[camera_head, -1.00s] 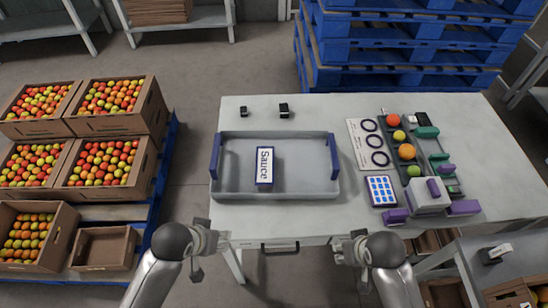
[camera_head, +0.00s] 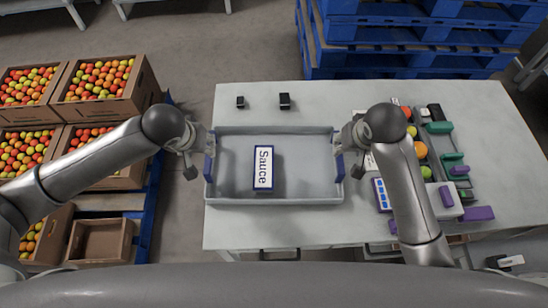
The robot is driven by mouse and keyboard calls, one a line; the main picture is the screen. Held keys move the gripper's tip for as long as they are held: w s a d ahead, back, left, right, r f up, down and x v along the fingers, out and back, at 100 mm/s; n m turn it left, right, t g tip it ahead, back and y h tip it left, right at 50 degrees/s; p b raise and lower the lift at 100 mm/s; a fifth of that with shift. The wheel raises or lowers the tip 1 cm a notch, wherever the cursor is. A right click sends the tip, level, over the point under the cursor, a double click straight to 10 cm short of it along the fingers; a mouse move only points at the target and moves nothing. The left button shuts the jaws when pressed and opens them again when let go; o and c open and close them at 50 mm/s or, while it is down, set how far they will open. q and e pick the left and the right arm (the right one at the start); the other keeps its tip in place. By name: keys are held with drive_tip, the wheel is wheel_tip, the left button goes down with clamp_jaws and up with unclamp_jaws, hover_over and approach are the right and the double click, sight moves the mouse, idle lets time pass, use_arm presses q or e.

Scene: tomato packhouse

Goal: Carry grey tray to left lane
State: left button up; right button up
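The grey tray (camera_head: 300,190) lies flat on the table, left of its middle, with a blue handle at each short end. No marked left lane can be made out.
Two small black objects (camera_head: 285,101) stand on the table (camera_head: 400,92) behind the tray. Right of it are a blue-and-white pad (camera_head: 381,194), round fruit and purple and green blocks, partly behind my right arm. Tomato boxes (camera_head: 108,85) on a pallet stand left. Blue pallets (camera_head: 400,60) stand behind.

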use_arm(q)
drive_tip(key=shift+f, duration=0.1)
use_arm(e)
drive_tip(key=shift+f, duration=0.1)
use_arm(q)
drive_tip(key=x, duration=1)
drive_tip(key=shift+w+f, duration=0.25)
use_arm(e)
drive_tip(key=x, duration=1)
drive_tip(key=shift+w+f, duration=0.25)
drive_tip(key=shift+f, duration=0.05)
use_arm(q)
drive_tip(key=shift+c, duration=0.3)
use_arm(e)
drive_tip(key=shift+c, duration=0.3)
use_arm(q)
clamp_jaws()
use_arm(e)
clamp_jaws()
